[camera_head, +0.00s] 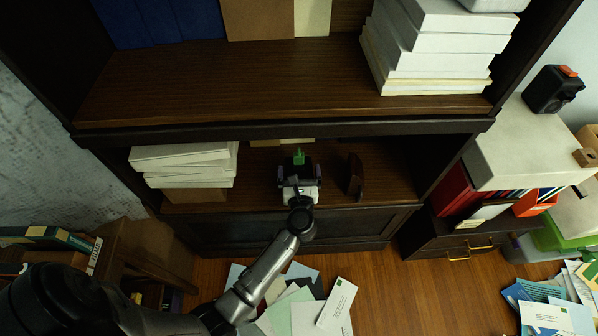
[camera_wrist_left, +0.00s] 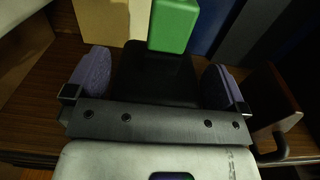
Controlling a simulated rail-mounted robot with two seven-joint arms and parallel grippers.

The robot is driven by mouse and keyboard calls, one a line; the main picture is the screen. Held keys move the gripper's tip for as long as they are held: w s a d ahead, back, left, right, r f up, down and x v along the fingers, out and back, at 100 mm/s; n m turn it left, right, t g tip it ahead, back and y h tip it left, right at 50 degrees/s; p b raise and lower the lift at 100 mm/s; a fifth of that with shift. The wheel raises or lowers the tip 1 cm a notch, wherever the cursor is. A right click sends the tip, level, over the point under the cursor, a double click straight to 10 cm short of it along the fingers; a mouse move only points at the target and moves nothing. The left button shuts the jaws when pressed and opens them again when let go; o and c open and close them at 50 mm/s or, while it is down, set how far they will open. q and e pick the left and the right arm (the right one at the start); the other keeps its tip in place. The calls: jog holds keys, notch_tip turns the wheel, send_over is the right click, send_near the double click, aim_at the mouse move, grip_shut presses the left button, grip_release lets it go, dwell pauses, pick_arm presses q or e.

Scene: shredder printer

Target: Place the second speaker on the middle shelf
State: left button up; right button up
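A black speaker (camera_wrist_left: 157,75) with a green top part (camera_head: 299,157) is on the lower visible shelf (camera_head: 333,180) of the dark bookcase. My left gripper (camera_head: 299,183) is at this shelf, its fingers on either side of the speaker. The left wrist view shows the purple finger pads spread wide, with narrow gaps between them and the black body. The green part (camera_wrist_left: 173,24) shows beyond it. The speaker's underside is hidden. Another black box with an orange top, likely the other speaker (camera_head: 552,92), stands on the pale cabinet at right. My right gripper is not in view.
A stack of white books (camera_head: 185,163) lies left of the speaker. A dark upright bookend (camera_head: 355,175) stands close on its right. The upper shelf (camera_head: 230,80) overhangs above, with a clear middle. Papers (camera_head: 300,305) lie on the floor.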

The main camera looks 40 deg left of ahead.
pick_arm(q)
jog(key=shift+r, duration=0.1)
jog(key=shift+r+p, duration=0.2)
jog(key=shift+p, duration=0.1)
jog(key=p+v, duration=0.1)
jog(key=v, duration=0.6)
jog(key=shift+d, duration=0.2)
jog(key=shift+s, duration=0.2)
dwell(0.8)
jog(key=shift+f, duration=0.1)
